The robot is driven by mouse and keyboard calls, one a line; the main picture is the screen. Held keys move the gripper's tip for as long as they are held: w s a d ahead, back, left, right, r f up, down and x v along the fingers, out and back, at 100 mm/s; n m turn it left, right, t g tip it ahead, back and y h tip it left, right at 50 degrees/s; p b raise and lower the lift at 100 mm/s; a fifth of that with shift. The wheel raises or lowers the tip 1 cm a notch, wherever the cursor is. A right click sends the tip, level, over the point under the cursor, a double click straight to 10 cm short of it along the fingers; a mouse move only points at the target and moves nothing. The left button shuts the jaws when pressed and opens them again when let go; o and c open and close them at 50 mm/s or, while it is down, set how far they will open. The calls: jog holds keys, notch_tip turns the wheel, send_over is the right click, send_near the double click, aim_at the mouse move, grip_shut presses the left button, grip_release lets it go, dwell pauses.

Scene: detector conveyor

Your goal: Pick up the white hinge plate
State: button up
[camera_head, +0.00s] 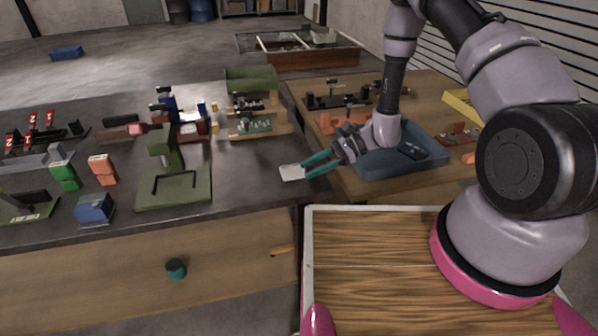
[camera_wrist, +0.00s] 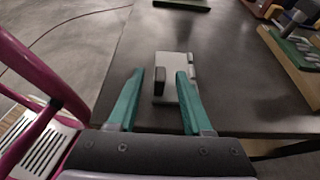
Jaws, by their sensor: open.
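The white hinge plate (camera_head: 291,173) lies near the right front corner of the dark table in the head view. In the wrist view the plate (camera_wrist: 172,66) shows as a pale rectangle with a dark block on its left part. My gripper (camera_head: 306,168) has teal fingers and is open, with its tips beside the plate. In the wrist view the gripper (camera_wrist: 160,74) has one finger on each side of the plate. The right finger overlaps the plate's right part in that view. I cannot tell whether either finger touches it.
The dark table (camera_head: 248,178) is clear around the plate. A green stand (camera_head: 174,190) is to the left, with several coloured parts beyond it. A blue tray (camera_head: 432,160) sits on the wooden table to the right. The dark table's front edge is close to the plate.

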grip_shut()
dwell(1.4)
